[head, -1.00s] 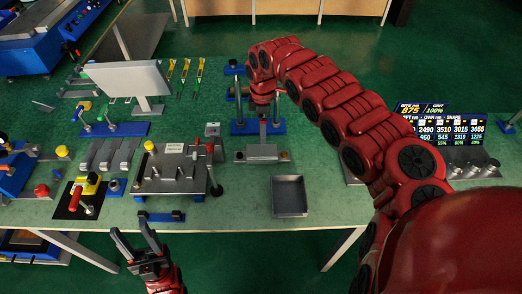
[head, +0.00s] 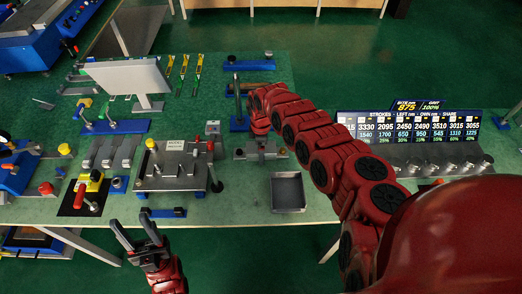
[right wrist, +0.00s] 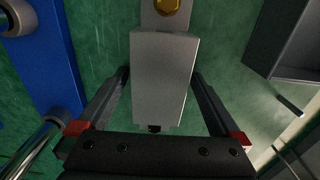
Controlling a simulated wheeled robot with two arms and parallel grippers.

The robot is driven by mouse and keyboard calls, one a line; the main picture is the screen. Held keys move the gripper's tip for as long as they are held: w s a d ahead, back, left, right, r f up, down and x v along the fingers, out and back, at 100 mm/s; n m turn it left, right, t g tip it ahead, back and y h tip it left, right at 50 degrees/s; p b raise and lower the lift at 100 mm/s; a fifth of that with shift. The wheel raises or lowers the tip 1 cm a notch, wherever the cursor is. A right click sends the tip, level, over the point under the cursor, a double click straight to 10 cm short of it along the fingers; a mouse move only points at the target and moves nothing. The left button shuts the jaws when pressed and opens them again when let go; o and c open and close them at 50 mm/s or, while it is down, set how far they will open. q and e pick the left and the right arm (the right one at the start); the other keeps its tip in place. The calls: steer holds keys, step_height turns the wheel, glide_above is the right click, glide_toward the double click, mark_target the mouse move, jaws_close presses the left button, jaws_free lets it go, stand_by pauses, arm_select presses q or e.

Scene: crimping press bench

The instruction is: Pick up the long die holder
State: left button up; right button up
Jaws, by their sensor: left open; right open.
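A long grey block (right wrist: 163,78), which I take to be the long die holder, fills the middle of the right wrist view. A round gold knob (right wrist: 167,6) shows at its far end. My right gripper (right wrist: 161,74) is open, with one finger on each side of the block; I cannot tell whether they touch it. In the head view the right gripper is mostly hidden by my own red arm, over a grey fixture (head: 248,154). My left gripper (head: 131,219) is open and empty at the bench's front edge, beside a small blue bar (head: 162,212).
A blue base with a metal post (head: 239,122) stands close left of the right gripper; the blue base also shows in the right wrist view (right wrist: 45,55). A grey tray (head: 288,191) lies to the right. A press plate (head: 172,168) lies left. A display board (head: 420,126) stands far right.

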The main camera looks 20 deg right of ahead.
steer(key=shift+c, duration=0.2)
jaws_close()
stand_by(0.4)
